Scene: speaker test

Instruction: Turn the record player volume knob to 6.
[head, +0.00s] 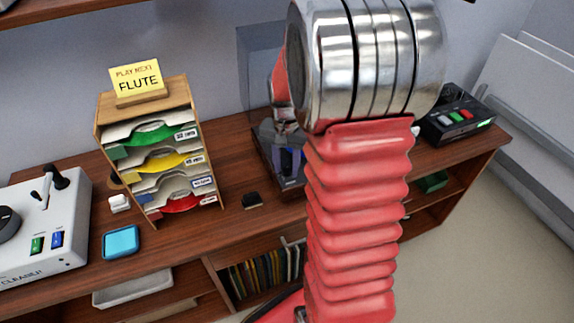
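The record player (262,150) appears to be the dark unit with a raised clear lid (256,62) near the middle of the wooden desk. My own red ribbed arm and its metal joint cover most of it. Its volume knob cannot be made out.
A wooden sorter (102,135) with a yellow "PLAY NEXT FLUTE" note (137,79) stands left of the record player. A white cleaner unit (40,230) is at far left, beside a blue pad (120,242).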

